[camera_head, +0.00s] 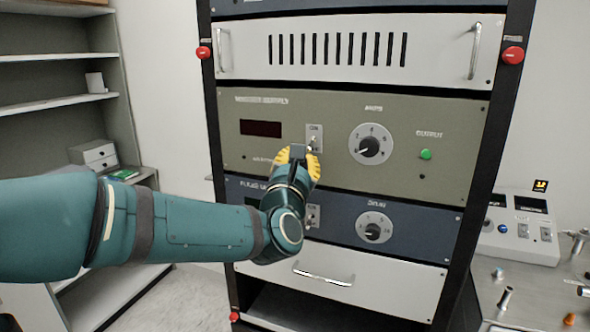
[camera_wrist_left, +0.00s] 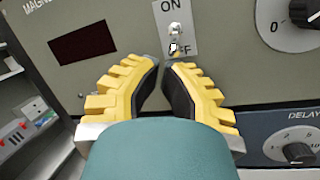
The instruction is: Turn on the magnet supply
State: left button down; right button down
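The magnet supply (camera_head: 225,135) is an olive-grey rack panel with a dark, unlit display (camera_head: 261,128), a large black knob and a green round piece under OUTPUT. Its ON/OFF toggle switch (camera_head: 314,142) sits on a light plate; in the left wrist view the metal toggle (camera_wrist_left: 175,40) appears to point down toward OFF. My left gripper (camera_head: 298,150) is right at the plate's lower left. In the left wrist view its yellow fingers (camera_wrist_left: 162,66) come nearly together just below the toggle, with nothing seen between them. Contact with the toggle cannot be told. My right gripper is out of view.
A blue panel with a delay knob (camera_head: 373,232) and its own switch is below, partly behind my left arm. A white drawer (camera_head: 345,279) with a handle is lower. Shelves (camera_head: 60,105) stand left; a bench with a small control box (camera_head: 520,228) stands right.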

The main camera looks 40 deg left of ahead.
pick_arm(q)
jog(key=shift+w+a+r, duration=0.1)
jog(key=shift+w+a, duration=0.1)
jog(key=shift+w, duration=0.25)
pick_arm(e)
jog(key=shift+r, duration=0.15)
pick_arm(q)
jog(key=shift+s+r+g+p, duration=0.15)
jog(key=shift+g+p, duration=0.15)
jog(key=shift+p, duration=0.35)
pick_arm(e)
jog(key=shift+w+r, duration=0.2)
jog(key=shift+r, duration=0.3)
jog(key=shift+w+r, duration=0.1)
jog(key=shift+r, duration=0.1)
